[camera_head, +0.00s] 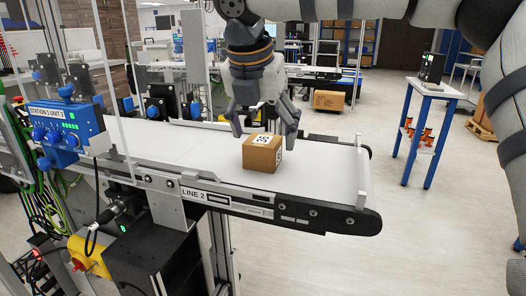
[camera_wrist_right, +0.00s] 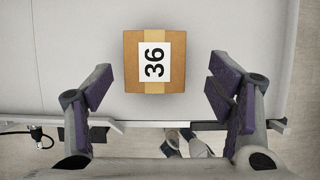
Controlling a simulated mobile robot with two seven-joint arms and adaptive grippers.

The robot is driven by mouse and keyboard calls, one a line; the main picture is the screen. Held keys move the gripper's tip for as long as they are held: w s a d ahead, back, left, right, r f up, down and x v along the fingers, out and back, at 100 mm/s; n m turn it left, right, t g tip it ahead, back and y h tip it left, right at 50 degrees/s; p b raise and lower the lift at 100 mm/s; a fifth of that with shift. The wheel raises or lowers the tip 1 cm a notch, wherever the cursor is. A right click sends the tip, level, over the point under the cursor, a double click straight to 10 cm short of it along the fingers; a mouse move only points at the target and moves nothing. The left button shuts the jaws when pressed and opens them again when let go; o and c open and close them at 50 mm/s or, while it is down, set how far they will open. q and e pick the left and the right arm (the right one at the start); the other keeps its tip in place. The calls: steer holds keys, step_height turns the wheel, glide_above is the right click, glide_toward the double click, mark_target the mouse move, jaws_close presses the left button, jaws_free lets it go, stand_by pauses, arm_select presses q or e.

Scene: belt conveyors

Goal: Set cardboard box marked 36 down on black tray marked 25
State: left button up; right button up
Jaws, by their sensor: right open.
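The cardboard box marked 36 (camera_head: 262,155) sits upright on the white belt of the LINE 2 conveyor in the head view. In the right wrist view the box (camera_wrist_right: 132,80) shows its top, with a tape strip and a white label reading 36. My right gripper (camera_head: 264,130) is open above and behind the box, pointing down. Its spread fingers (camera_wrist_right: 158,103) stand to both sides near the box's lower edge in the wrist view, not touching it. I see no black tray marked 25. My left gripper is not in view.
The conveyor belt (camera_head: 325,185) is clear around the box. A blue control unit (camera_head: 65,125) and cables stand at the left. A blue-legged table (camera_head: 436,90) stands at the right, and another cardboard box (camera_head: 328,100) lies farther back. Open floor lies between.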

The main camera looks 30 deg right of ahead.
mark_target(262, 141)
steer(key=x, duration=0.4)
steer(key=shift+w+a+f, duration=0.1)
steer(key=shift+w+f, duration=0.05)
steer(key=shift+w, duration=0.15)
steer(key=c, duration=1.3)
